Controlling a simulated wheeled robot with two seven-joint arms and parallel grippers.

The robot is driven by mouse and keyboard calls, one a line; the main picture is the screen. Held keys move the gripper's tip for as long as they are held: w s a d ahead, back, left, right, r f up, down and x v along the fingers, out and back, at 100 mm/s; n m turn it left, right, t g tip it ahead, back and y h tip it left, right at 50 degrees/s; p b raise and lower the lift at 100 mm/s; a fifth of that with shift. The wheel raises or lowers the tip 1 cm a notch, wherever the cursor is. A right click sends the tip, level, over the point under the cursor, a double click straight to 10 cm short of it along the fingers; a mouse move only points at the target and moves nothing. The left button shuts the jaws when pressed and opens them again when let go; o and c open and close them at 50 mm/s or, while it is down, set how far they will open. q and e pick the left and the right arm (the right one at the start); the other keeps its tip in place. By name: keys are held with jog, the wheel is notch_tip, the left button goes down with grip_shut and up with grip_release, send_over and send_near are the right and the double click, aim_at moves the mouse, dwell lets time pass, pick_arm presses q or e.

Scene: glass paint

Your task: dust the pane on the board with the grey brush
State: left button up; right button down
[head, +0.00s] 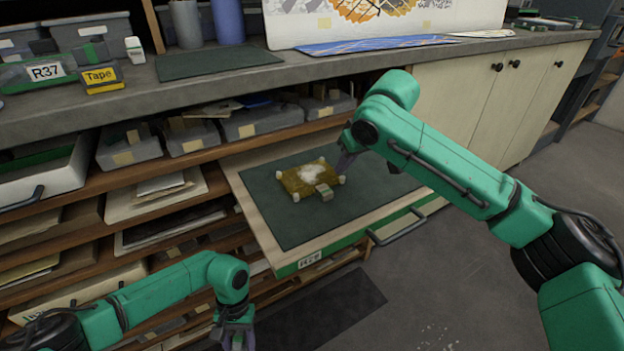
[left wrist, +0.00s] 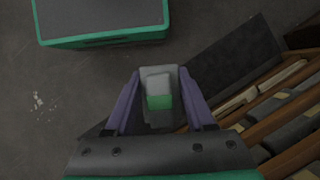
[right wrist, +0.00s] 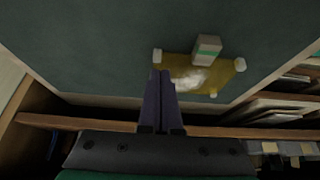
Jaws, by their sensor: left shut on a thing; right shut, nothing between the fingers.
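The amber pane (head: 300,184) lies on a dark green mat on the pulled-out board (head: 330,250), with pale knobs at its corners and a white powdery patch on it. A small pale block with a green band (head: 324,192) stands at its near edge; it also shows in the right wrist view (right wrist: 207,48). My right gripper (head: 345,166) is shut and empty, its tips beside the pane (right wrist: 220,75). My left gripper (left wrist: 160,78) is shut on a grey piece with a green band (left wrist: 158,88), apparently the grey brush, low in front of the shelves.
The board's front has a dark handle (head: 398,228). Shelves with boxes and papers (head: 150,225) stand at the left, under a worktop (head: 350,62) with tubs and a large picture. Cupboards (head: 480,95) are at the right. The floor (head: 440,290) in front is mostly clear.

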jog(key=shift+f, duration=0.5)
dwell(0.6)
